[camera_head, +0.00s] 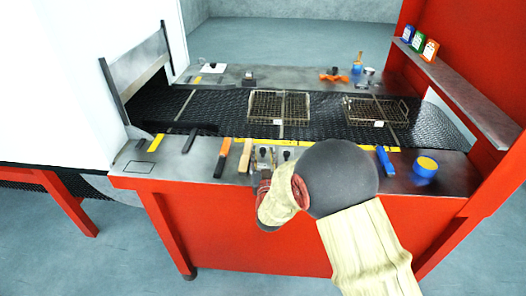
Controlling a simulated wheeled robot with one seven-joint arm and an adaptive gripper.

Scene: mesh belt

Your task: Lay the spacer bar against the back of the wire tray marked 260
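Two wire trays lie on the dark mesh belt: one at the middle (266,106) and one at the right (393,113). Each has a small white tag on its near side, too small to read, so I cannot tell which is 260. On the front ledge lie a dark narrow bar (190,140) and a tan bar (246,155); I cannot tell which is the spacer bar. My gripper (274,156) is over the front ledge, just right of the tan bar. Its fingers look apart, with nothing visible between them. My arm hides part of the ledge.
The ledge also holds an orange-handled tool (222,157), a blue tool (385,160) and a blue-and-yellow tin (426,167). An orange object (333,76) lies on the back ledge. The belt between the two trays is clear.

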